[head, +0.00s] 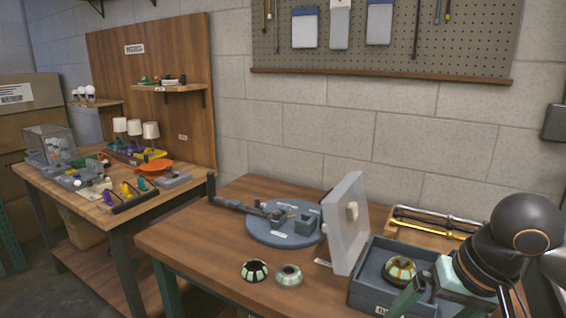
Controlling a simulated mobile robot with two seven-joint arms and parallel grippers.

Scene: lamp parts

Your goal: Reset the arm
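My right arm comes in at the lower right, its dark joint in front of the table's right end. Its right gripper (432,290) is low by the grey bin (366,289); part of it is cut off by the bottom edge, so its opening is unclear. My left gripper is not in view. A dark grey arm-like bar (236,206) lies across a round blue-grey base (270,236) on the near table. A dark, gold and pale-green ring-shaped part (400,270) sits in the grey bin.
Two similar round parts, a dark one (255,271) and a pale one (288,275), lie on the near table (190,243). A pale upright panel (346,225) stands beside the bin. Rods (430,222) lie behind it. Lamp parts fill the left table (90,215).

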